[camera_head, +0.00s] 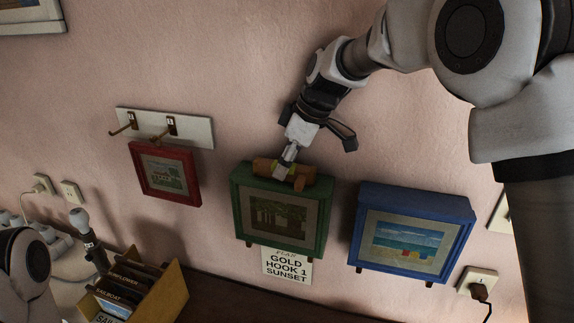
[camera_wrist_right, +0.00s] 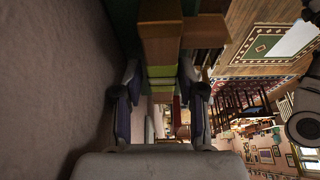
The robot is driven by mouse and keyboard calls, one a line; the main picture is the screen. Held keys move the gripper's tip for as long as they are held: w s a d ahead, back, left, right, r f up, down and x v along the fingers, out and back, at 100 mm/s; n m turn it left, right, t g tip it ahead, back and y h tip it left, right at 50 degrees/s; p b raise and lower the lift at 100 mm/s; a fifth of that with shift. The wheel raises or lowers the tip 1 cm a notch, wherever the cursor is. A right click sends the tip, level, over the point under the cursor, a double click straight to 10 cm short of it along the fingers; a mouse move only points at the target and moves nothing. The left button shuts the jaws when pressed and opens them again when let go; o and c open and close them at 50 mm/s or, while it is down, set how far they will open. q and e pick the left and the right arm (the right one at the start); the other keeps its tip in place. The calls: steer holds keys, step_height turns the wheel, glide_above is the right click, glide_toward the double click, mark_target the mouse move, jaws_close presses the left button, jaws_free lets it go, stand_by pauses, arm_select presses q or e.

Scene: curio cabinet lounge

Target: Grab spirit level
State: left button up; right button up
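The spirit level (camera_head: 265,166) is a short brown wooden bar with a yellow-green middle. It lies along the top of a green-framed picture (camera_head: 322,223) on the wall. My right gripper (camera_head: 288,156) reaches down onto the middle of the level. In the right wrist view, the level (camera_wrist_right: 161,42) runs between the two fingers (camera_wrist_right: 161,85), which are drawn in close to its sides around the yellow-green part. They look closed on it, though the contact itself is partly hidden. The level still appears to rest on the frame. My left gripper is not clearly visible.
A blue-framed picture (camera_head: 467,237) hangs to the right, and a smaller red-framed one (camera_head: 197,176) hangs to the left below a white hook rail (camera_head: 194,131). A label card (camera_head: 287,266) is below the green frame. A yellow box (camera_head: 166,298) stands at lower left.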

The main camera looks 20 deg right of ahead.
steer(key=shift+w+a+f, duration=0.1)
steer(key=shift+f, duration=0.3)
steer(key=shift+a, duration=0.1)
jaws_close()
steer(key=shift+r, duration=0.1)
